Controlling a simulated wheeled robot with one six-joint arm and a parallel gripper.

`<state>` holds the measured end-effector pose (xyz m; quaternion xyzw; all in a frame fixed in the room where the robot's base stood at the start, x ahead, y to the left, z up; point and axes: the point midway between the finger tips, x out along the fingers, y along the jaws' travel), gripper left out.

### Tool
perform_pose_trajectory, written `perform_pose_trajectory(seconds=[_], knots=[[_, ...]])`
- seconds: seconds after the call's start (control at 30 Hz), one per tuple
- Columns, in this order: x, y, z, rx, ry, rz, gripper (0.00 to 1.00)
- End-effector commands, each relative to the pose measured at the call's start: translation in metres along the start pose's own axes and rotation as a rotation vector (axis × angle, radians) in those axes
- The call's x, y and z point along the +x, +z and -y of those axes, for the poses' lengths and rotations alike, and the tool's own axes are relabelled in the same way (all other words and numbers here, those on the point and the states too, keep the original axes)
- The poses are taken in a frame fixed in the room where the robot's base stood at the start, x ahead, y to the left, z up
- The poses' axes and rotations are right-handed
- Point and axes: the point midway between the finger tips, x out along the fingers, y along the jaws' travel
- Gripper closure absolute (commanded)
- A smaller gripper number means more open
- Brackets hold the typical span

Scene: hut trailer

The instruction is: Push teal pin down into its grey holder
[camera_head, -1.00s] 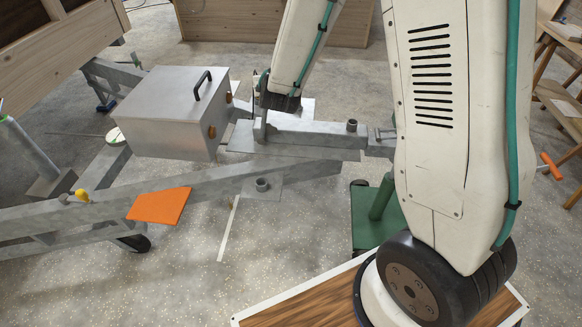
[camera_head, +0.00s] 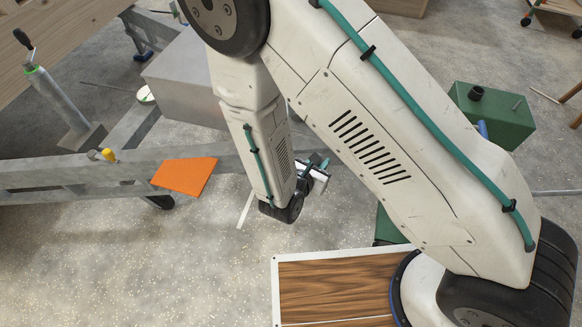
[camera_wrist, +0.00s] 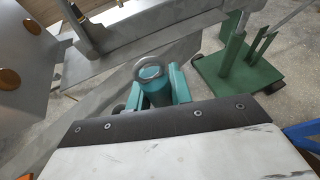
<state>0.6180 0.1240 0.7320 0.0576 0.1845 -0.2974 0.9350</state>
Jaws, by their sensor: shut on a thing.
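In the wrist view my gripper (camera_wrist: 157,90) has teal fingers shut on either side of a teal cylinder, which I take as the teal pin (camera_wrist: 155,92). A grey ring (camera_wrist: 150,71) shows at the cylinder's far end. I cannot tell whether this ring is part of the pin or the rim of the grey holder, nor how deep the pin sits. In the head view my gripper (camera_head: 316,172) is beside the trailer frame, partly behind my arm. The pin and holder cannot be made out there.
The grey trailer frame (camera_head: 60,173) carries an orange plate (camera_head: 184,175). A metal box (camera_head: 186,85) stands behind my arm; its orange knobs (camera_wrist: 9,79) show in the wrist view. A green stand (camera_wrist: 238,72) is to the right. A green box (camera_head: 492,112) stands far right.

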Motion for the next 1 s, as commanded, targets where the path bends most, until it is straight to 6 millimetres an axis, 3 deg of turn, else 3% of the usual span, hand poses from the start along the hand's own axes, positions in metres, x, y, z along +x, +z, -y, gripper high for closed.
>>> perform_pose_trajectory(seconds=[0.1, 0.2, 0.3, 0.8, 1.0], knots=[[-0.022, -0.025, 0.023, 0.006, -0.025, -0.001, 1.0], [-0.03, -0.033, 0.034, 0.016, -0.038, -0.001, 1.0], [-0.03, -0.036, 0.032, 0.022, -0.044, -0.002, 1.0], [0.028, -0.024, -0.075, 0.025, -0.045, -0.003, 1.0], [0.038, -0.023, -0.093, 0.021, -0.044, -0.003, 1.0]])
